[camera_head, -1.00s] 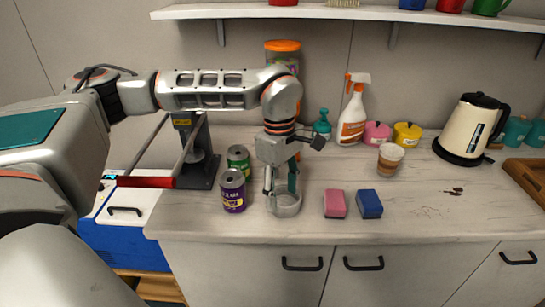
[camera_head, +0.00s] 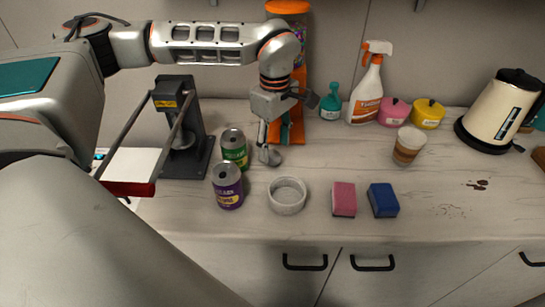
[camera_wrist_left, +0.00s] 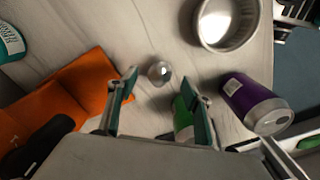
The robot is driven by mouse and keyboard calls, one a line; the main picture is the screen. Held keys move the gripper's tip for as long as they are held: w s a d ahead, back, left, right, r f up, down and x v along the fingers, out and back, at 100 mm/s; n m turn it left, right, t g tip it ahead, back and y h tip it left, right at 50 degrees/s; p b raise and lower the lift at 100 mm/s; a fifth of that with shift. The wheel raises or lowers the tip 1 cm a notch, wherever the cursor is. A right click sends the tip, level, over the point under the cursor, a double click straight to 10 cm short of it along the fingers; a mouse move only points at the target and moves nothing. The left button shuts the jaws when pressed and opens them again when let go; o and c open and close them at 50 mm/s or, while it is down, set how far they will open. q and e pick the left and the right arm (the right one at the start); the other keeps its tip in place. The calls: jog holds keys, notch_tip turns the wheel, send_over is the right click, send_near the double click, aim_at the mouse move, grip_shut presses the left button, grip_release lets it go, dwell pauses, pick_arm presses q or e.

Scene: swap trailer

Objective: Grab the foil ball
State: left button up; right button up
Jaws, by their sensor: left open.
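The foil ball is a small shiny silver ball (camera_wrist_left: 160,72) in the left wrist view, on the pale counter just beyond and between my fingertips. In the head view the ball (camera_head: 273,158) sits right below my left gripper (camera_head: 266,142), partly hidden by it. My left gripper is open and pointed down, and its two green-padded fingers (camera_wrist_left: 159,82) show apart in the wrist view. I cannot tell whether they touch the ball. My right gripper is not in view.
A green can (camera_head: 234,148) and a purple can (camera_head: 228,188) stand left of the ball. A white-grey bowl (camera_head: 287,207) is in front. An orange dispenser (camera_head: 293,128) stands close behind. Pink (camera_head: 344,199) and blue (camera_head: 383,201) sponges lie right of the bowl.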

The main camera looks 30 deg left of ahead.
aim_at(274, 153)
pick_arm(q)
notch_tip(274, 153, down, 4)
jog(key=shift+f, duration=0.2)
jog(key=c, duration=0.8)
jog(key=shift+r, duration=0.15)
